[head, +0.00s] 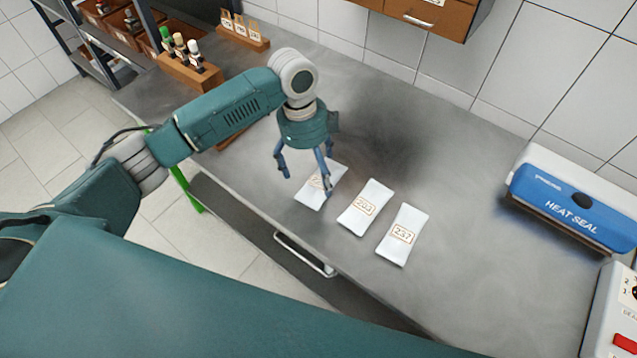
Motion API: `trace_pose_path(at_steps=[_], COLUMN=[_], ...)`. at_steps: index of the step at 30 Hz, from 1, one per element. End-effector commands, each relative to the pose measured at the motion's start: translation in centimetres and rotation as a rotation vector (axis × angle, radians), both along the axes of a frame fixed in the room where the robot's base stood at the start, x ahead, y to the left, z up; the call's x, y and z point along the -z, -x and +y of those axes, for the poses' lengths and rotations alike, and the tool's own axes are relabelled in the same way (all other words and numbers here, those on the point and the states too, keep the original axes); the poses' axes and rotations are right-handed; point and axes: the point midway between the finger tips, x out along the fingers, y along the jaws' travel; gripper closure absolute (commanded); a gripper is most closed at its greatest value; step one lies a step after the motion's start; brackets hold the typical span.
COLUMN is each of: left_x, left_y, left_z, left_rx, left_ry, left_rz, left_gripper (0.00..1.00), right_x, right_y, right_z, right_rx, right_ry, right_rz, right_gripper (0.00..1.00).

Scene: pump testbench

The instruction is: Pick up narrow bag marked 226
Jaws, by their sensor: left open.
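Three narrow white bags lie in a row on the grey bench. The leftmost bag (311,196) is partly hidden by my left gripper, and its number label cannot be read. The middle bag (366,208) is marked 203. The right bag (403,236) is marked 237. My left gripper (306,185) is open, pointing down over the leftmost bag, with one finger in front of the bag and the other to its left. I cannot tell how high the fingertips are above it. My right gripper is not in view.
A blue heat sealer (570,212) stands at the right by the tiled wall. A wooden block with several bottles (190,72) and a wooden holder with small packets (243,38) stand at the back left. The bench right of the bags is clear.

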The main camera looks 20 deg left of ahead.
Motion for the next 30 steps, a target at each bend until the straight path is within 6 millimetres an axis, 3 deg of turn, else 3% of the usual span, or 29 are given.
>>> trace_pose_path(at_steps=[2,7,15,25,30], left_x=[0.9,3.1,3.6,3.6,3.6], left_y=[0.6,0.6,0.6,0.6,0.6], left_z=[-0.5,-0.8,-0.8,-0.8,-0.8], left_rx=[0.002,-0.002,0.000,0.000,0.000], left_ry=[0.000,-0.002,-0.001,-0.001,-0.001], left_rz=[0.005,0.003,0.000,0.001,0.001], left_gripper=[0.06,0.06,0.06,0.70,0.70], right_x=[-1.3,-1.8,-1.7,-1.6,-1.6], right_y=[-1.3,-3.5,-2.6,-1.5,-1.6], right_z=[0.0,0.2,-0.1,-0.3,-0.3], right_rx=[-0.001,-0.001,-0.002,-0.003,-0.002], right_ry=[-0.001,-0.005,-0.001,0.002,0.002], right_rz=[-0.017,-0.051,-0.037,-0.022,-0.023], right_gripper=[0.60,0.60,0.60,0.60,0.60])
